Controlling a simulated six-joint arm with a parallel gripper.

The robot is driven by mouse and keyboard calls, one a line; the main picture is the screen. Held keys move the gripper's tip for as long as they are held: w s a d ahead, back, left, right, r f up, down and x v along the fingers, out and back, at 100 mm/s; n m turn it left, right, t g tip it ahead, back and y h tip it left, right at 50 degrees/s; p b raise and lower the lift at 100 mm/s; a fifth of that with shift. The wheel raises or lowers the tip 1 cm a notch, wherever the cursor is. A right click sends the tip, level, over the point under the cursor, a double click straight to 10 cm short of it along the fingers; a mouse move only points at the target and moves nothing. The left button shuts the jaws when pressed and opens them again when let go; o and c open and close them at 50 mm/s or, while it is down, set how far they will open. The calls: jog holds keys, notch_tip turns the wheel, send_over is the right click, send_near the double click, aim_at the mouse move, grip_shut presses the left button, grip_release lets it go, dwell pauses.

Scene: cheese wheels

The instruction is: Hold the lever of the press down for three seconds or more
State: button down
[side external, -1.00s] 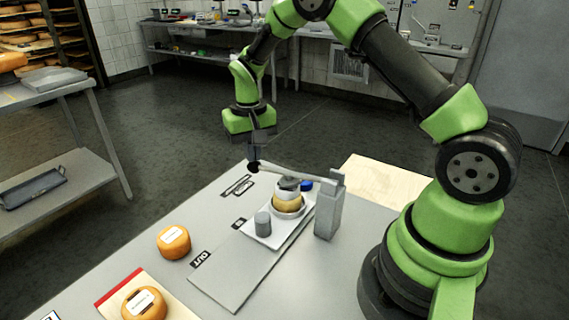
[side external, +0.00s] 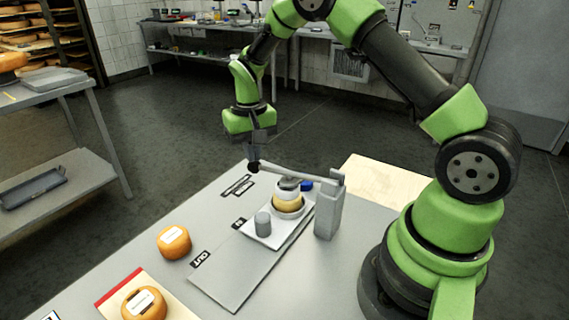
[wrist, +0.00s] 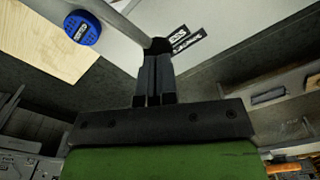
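The press has a grey post (side external: 328,212) and a light lever (side external: 290,174) that runs left from its top, close to level, to a black knob (side external: 253,167). A pale cheese wheel (side external: 287,204) sits under the lever, below the press plate, on a white tray (side external: 262,240). My gripper (side external: 255,155) points down, with its fingertips right at the knob from above. In the wrist view, my gripper (wrist: 154,72) has its fingers together, and the dark knob (wrist: 157,46) shows just past the tips. Whether they press on it firmly is hard to tell.
A grey cylinder (side external: 262,224) stands on the tray's front. Two orange labelled wheels (side external: 174,242) (side external: 145,304) lie at the table's front left. A blue puck (side external: 306,185) is behind the press; it also shows in the wrist view (wrist: 82,29). A wooden board (side external: 377,182) lies at the right.

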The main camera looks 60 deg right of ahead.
notch_tip(320, 180, up, 10)
dwell(1.8)
jog(key=shift+r, duration=0.1)
jog(key=s+a+r+n+t, duration=0.1)
jog(key=s+a+r+t, duration=0.35)
jog(key=s+r, duration=0.6)
jog(key=s+a+n+t+y, duration=0.1)
jog(key=s+a, duration=0.3)
jog(key=s, duration=0.8)
jog(key=shift+t+y, duration=0.5)
jog(key=shift+t, duration=0.35)
jog(key=shift+s+a, duration=0.1)
